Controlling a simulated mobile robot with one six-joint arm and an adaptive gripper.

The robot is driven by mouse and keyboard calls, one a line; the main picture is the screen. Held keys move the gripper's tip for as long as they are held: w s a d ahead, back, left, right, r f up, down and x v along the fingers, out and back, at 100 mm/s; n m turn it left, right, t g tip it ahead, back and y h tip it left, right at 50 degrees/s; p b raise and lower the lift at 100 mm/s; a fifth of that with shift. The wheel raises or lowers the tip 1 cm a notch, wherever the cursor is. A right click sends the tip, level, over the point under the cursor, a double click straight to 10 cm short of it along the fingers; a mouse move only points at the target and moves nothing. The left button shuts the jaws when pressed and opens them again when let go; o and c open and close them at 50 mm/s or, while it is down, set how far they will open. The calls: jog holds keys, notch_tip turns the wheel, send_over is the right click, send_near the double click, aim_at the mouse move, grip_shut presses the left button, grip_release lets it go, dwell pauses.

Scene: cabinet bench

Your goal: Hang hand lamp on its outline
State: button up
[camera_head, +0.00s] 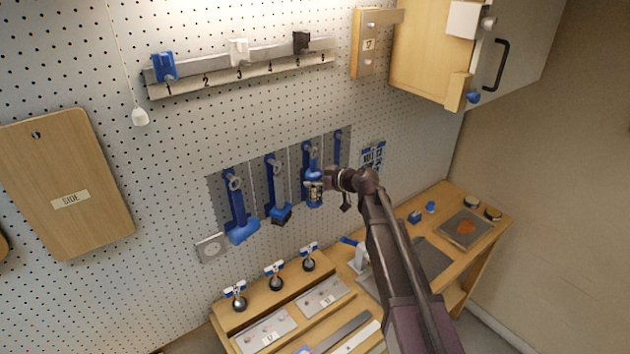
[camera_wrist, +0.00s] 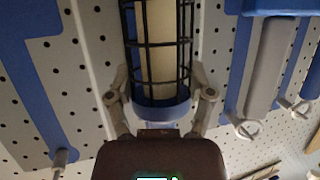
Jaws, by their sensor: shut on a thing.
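The hand lamp (camera_wrist: 160,104) has a black wire cage around a cream tube and a blue collar. In the wrist view, both fingers of my gripper (camera_wrist: 163,90) are shut on it at the collar. In the head view, the lamp (camera_head: 314,190) is in front of the third blue shape from the left (camera_head: 310,158) on the grey panel, and my gripper (camera_head: 326,184) reaches it from the right. Whether the lamp touches a hook or the board cannot be told. Its far end is cut off in the wrist view.
Other blue shapes, such as the leftmost one (camera_head: 237,207), and hooks flank the lamp on the pegboard (camera_head: 190,125). A numbered rail (camera_head: 240,70) is above. The bench (camera_head: 405,230) below holds trays and small tools. A cabinet (camera_head: 430,45) is at upper right.

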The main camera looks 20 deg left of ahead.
jog(key=o, duration=1.3)
jog(key=shift+s+d+r, duration=0.1)
